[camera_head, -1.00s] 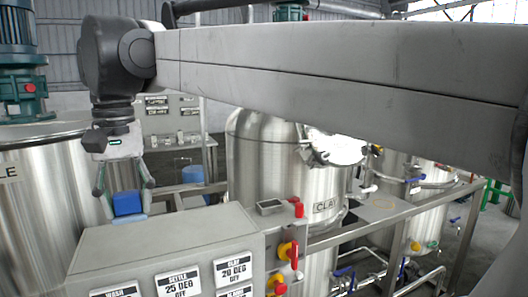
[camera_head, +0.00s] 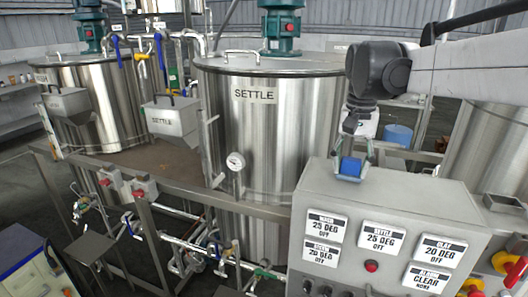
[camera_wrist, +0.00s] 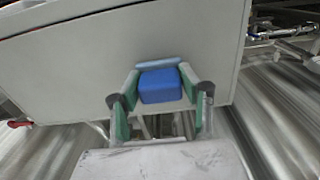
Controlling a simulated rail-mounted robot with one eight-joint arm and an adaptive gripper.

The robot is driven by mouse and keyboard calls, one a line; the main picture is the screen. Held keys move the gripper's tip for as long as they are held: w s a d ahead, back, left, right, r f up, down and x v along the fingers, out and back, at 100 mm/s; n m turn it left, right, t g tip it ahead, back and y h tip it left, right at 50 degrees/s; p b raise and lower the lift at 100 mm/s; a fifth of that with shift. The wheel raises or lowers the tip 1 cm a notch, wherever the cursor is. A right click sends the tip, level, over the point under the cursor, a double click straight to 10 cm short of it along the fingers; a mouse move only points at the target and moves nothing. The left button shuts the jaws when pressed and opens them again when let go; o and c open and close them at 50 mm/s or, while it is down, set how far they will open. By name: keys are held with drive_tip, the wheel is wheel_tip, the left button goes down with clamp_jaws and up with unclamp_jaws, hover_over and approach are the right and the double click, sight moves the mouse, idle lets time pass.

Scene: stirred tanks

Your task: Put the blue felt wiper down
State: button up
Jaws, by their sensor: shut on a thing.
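The blue felt wiper (camera_head: 350,167) is a small blue block held between the fingers of my gripper (camera_head: 354,160). In the head view it shows just behind the top edge of the grey control panel, in front of the SETTLE tank's right side. In the wrist view the blue wiper (camera_wrist: 160,86) sits between the two green-padded fingers of my gripper (camera_wrist: 160,92), with a pale blue strip along its far edge. Behind it is a grey box face. I cannot tell whether the wiper touches that face.
The control panel (camera_head: 385,215) with labels and knobs stands at the lower right. A blue drum (camera_head: 398,137) stands behind my gripper.

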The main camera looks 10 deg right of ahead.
sight(351, 159)
drive_tip(key=shift+f, duration=0.25)
drive_tip(key=o, duration=1.2)
wheel_tip(351, 159, up, 12)
drive_tip(key=shift+r+b, duration=0.2)
drive_tip(key=shift+b, duration=0.2)
drive_tip(key=shift+a, duration=0.1)
